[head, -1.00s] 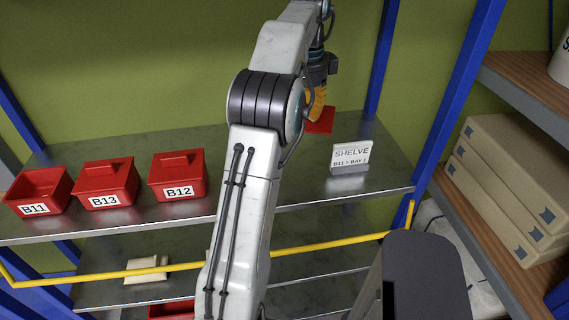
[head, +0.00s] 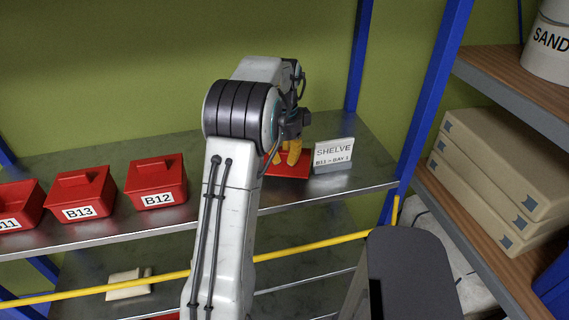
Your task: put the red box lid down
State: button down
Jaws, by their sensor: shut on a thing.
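The red box lid (head: 290,168) is a flat red plate at the right part of the upper metal shelf (head: 325,190), left of the sign. My gripper (head: 283,158), with orange fingers, is shut on the lid from above. The lid is at or very near the shelf surface; I cannot tell whether it touches. My arm hides part of its left side.
A white sign (head: 333,153) reading "SHELVE B11 > BAY 1" stands close to the lid's right. Red boxes B12 (head: 156,180), B13 (head: 80,192) and B11 (head: 15,200) stand on the left. A yellow rail (head: 300,251) crosses in front. A blue post (head: 425,110) rises at the right.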

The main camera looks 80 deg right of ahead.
aim_at(284, 163)
jog(key=shift+f, duration=1.25)
jog(key=shift+f, duration=0.15)
jog(key=c, duration=1.2)
grip_release()
jog(key=r, duration=1.2)
jog(key=shift+a+r+p, duration=0.15)
jog(key=shift+a+p, duration=0.15)
jog(key=shift+p, duration=0.1)
jog(key=shift+w, duration=0.1)
